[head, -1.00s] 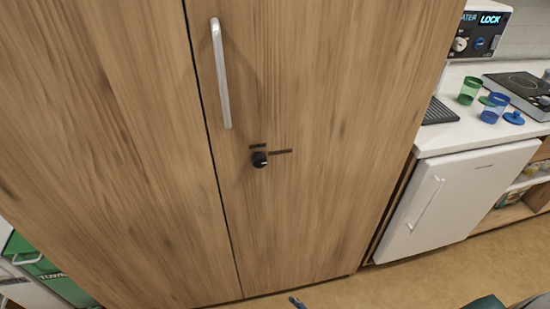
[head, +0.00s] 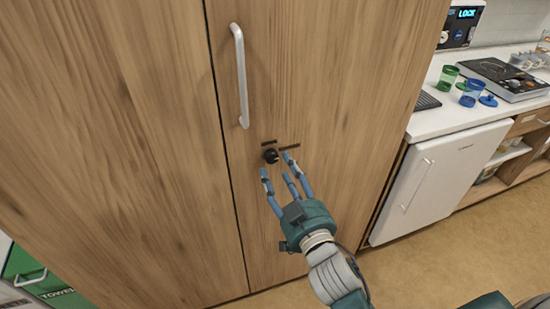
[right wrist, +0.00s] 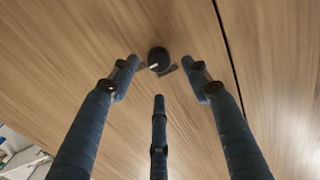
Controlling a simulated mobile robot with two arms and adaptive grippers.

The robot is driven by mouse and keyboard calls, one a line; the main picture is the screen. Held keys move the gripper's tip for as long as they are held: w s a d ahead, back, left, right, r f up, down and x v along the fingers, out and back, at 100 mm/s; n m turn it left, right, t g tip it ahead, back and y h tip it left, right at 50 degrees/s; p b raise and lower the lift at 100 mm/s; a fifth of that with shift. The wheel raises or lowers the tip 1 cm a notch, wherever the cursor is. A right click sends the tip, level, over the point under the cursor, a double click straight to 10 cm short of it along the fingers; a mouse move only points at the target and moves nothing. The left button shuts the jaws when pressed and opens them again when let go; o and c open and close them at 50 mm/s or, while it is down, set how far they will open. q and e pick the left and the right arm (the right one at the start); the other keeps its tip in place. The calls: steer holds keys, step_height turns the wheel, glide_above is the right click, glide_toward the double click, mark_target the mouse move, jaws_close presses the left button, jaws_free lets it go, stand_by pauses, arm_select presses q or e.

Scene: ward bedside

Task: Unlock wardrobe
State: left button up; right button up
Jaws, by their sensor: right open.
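The wooden wardrobe (head: 330,60) stands in front of me with its doors shut. A small black lock knob (head: 271,155) sits on the right door, below and right of a long silver handle (head: 240,75). In the right wrist view the knob (right wrist: 158,58) is ahead, with a pale mark on it. My right gripper (head: 283,172) is open in front of the door, its blue fingers spread just below and around the knob. In the right wrist view its fingertips (right wrist: 160,82) are apart with nothing between them; I cannot tell whether they touch the door. My left gripper is not in view.
A white fridge (head: 440,180) stands right of the wardrobe under a counter (head: 425,122) with green and blue cups (head: 471,92) and a hob (head: 505,78). A green towel bin (head: 25,265) is at the lower left.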

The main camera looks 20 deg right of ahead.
mark_target(273, 158)
steer(key=shift+w+a+p, duration=0.1)
steer(key=shift+w+p, duration=0.25)
steer(key=shift+w, duration=1.95)
steer(key=shift+c, duration=0.2)
steer(key=c, duration=1.1)
